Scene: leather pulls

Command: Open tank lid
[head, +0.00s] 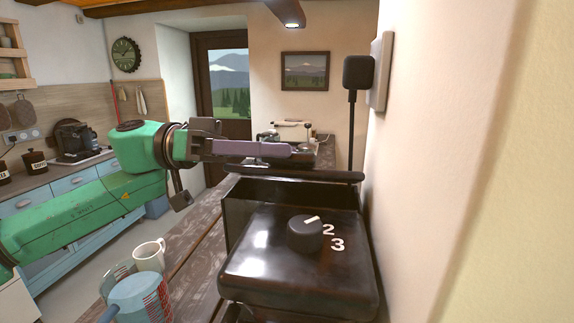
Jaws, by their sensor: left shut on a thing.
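A dark, glossy machine (290,268) stands on the worktop close in front of me, with a black knob (305,234) and the white numbers 2 and 3 on top. Behind its top is a dark, see-through tank (240,203). The tank lid (335,176) shows nearly edge-on as a dark bar above the tank, with a gap between them in this view. My left gripper (300,153) reaches in from the left and is shut at the lid; the exact contact is hard to make out. My right gripper is out of view.
A white mug (149,254) and a blue measuring jug (142,298) stand left of the machine on the wooden worktop (196,262). A wall runs close along the right, with a plugged-in black cord (352,130). Blue cabinets (50,207) are at far left.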

